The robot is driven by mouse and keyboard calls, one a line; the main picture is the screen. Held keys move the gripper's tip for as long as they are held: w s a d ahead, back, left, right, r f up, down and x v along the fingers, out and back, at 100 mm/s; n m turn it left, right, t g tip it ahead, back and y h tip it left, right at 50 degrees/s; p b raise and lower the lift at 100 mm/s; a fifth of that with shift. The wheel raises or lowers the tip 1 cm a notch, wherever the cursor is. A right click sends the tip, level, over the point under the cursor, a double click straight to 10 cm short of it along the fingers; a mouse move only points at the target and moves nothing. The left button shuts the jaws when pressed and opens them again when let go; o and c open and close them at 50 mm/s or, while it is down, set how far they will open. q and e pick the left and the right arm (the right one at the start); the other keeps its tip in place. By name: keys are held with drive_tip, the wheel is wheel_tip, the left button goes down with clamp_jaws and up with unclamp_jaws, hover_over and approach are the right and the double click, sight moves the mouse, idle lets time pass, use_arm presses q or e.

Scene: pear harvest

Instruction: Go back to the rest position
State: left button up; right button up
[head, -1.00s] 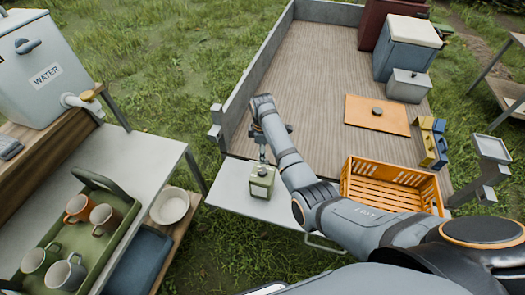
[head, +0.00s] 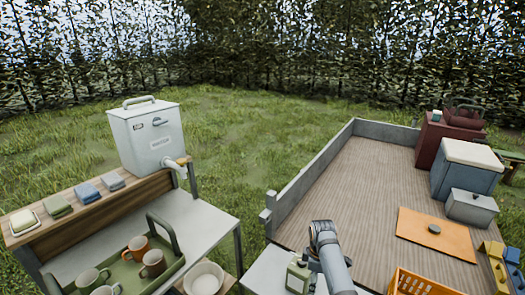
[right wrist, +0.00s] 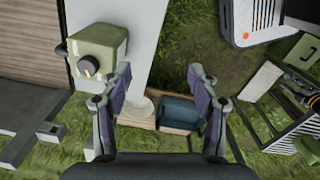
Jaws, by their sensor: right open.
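My right arm (head: 328,252) comes up from the bottom edge of the head view, beside a small green lantern-like box (head: 298,274) on a pale shelf at the cart's near end. In the right wrist view my right gripper (right wrist: 158,84) is open, with nothing between its fingers. The green box with a dark round knob (right wrist: 97,50) is left of the fingers, apart from them as seen there. In the head view the fingers are hidden or too small to make out. My left gripper is in neither current view.
A wooden-floored cart (head: 365,190) holds an orange board (head: 440,238), an orange crate (head: 420,284) and several boxes. Grass lies between.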

drive_tip(key=s+d+f+m+b, duration=0.1)
drive_tip(key=s+d+f+m, duration=0.1)
drive_tip(key=s+f, duration=0.6)
drive_tip(key=s+d+f+m, duration=0.1)
drive_tip(key=s+f+m, duration=0.3)
drive_tip(key=f, duration=0.8)
drive_tip(key=s+d+f+m+b, duration=0.1)
drive_tip(key=s+d+f, duration=0.1)
drive_tip(key=s+f, duration=0.65)
use_arm(q)
drive_tip(key=shift+t, duration=0.3)
drive_tip(key=w+f, duration=0.1)
drive_tip(key=w, duration=0.1)
drive_tip(key=w+f+b, duration=0.1)
drive_tip(key=w+f, duration=0.1)
drive_tip(key=shift+w, duration=0.25)
use_arm(e)
drive_tip(key=s+d+f+m, duration=0.2)
drive_tip(key=s+f, duration=0.2)
drive_tip(key=s, duration=0.4)
drive_tip(key=s+d+f+m, duration=0.2)
drive_tip(key=s+f, duration=0.2)
drive_tip(key=s, duration=0.5)
drive_tip(key=s+d+f+m+t, duration=0.1)
drive_tip(key=s+f+m, duration=0.1)
drive_tip(key=s+f, duration=0.3)
drive_tip(key=s, duration=0.4)
drive_tip(key=shift+d+m+h, duration=0.4)
